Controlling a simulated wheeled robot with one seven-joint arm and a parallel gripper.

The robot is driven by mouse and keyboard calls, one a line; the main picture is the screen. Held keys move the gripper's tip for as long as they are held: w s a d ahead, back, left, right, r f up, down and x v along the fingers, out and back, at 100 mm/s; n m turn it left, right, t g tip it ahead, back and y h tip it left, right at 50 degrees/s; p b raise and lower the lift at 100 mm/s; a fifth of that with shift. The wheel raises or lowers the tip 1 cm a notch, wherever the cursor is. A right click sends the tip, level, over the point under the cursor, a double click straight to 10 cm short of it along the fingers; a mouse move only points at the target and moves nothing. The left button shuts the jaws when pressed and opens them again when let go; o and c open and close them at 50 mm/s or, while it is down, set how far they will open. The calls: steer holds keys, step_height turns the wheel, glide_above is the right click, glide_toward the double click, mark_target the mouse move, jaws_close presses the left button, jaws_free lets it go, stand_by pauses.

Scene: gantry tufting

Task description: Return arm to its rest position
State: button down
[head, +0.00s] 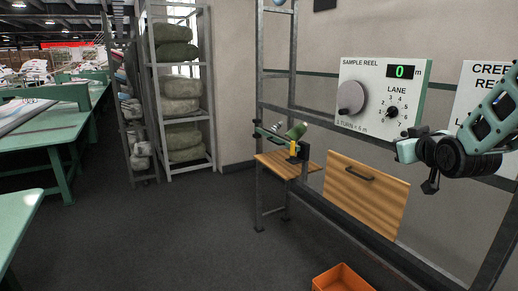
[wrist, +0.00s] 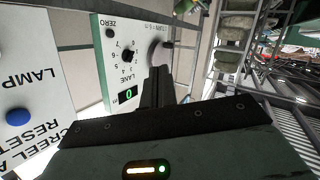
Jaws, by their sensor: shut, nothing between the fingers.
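My gripper (wrist: 156,75) is shut with its dark fingers together and nothing between them in the wrist view. In the head view my arm comes in from the right, and its end hangs in front of the wall, just right of and below the lane dial. The SAMPLE REEL panel (head: 378,72) shows a green 0 m on its display (head: 403,71). It has a grey reel knob (head: 351,97) and a black lane dial (head: 392,112). In the wrist view the panel is rotated, and the fingertips overlap the picture near the grey knob (wrist: 157,52). I cannot tell the gap.
A CREEL RESET panel (wrist: 30,80) with a blue button (wrist: 18,117) is beside it. A metal frame (head: 330,205) stands before the wall. A wooden drawer front (head: 365,195), a small wooden bench (head: 278,164) and an orange bin (head: 342,280) are below.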

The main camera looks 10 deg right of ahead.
steer(key=s+a+f+n+g+y, duration=0.15)
steer(key=s+a+f+g, duration=0.3)
steer(key=a, duration=0.65)
steer(key=s+a+f+n+g+y, duration=0.1)
steer(key=s+a+f+g+y, duration=0.2)
steer(key=s+a+f, duration=0.5)
steer(key=s+a+n+g, duration=0.1)
steer(key=s+a+g, duration=0.1)
steer(key=s, duration=0.5)
steer(key=s+a+n+g+h, duration=0.1)
steer(key=s+a+g, duration=0.2)
steer(key=s+a, duration=0.2)
steer(key=s+a+f+n+g, duration=0.1)
steer(key=s+a+n+g, duration=0.1)
steer(key=s, duration=0.7)
steer(key=shift+a+g, duration=0.35)
steer(key=shift+a, duration=0.4)
